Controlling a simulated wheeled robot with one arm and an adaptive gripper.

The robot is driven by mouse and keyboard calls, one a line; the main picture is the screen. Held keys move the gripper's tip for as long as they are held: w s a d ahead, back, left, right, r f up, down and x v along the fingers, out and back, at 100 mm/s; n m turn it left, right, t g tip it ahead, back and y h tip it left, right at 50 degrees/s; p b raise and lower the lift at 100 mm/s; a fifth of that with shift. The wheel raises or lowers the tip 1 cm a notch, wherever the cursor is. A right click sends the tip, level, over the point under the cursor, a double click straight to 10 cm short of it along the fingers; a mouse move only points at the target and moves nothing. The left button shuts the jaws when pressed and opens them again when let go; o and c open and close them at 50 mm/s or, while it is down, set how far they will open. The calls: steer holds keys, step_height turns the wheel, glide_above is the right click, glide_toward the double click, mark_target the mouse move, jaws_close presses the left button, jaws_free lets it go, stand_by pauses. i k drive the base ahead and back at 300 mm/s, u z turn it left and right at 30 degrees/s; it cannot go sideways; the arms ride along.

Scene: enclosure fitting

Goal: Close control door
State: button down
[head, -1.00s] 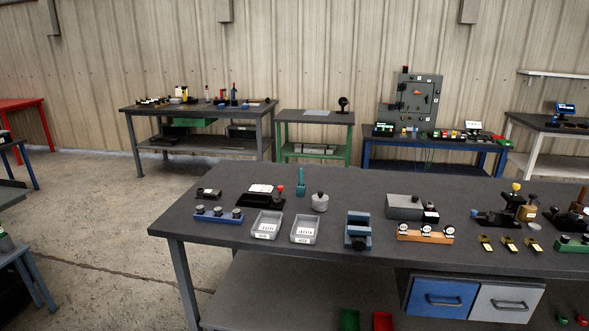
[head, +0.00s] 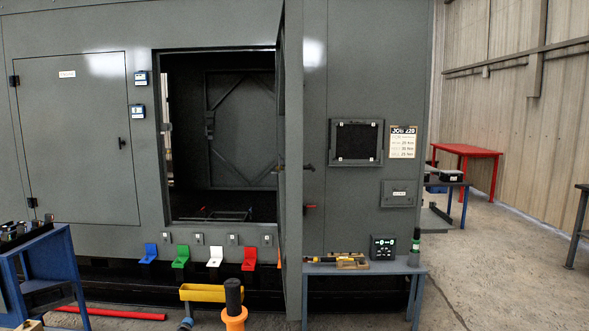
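A large grey enclosure (head: 230,25) fills most of the head view. A tall grey door (head: 292,120) stands open at the right side of its opening, seen nearly edge-on and jutting towards me. The opening (head: 225,205) is dark inside, with a braced panel (head: 240,130) visible at the back. A second door (head: 75,140) on the left, with a small white label too small to read, looks shut. I cannot read which door is the control door. My gripper is not in view.
Colored brackets (head: 181,257) line the sill below the opening. A yellow tray (head: 203,292) and an orange-and-black object (head: 234,305) stand in front, low down. A grey bench (head: 365,268) with tools is right of the open door; a blue table (head: 50,255) is at left.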

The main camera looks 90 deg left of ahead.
mark_target(290, 39)
steer(key=u, duration=2.25)
steer(key=i, duration=1.65)
steer(key=u, duration=0.4)
steer(key=i, duration=1.9)
steer(key=u, duration=0.2)
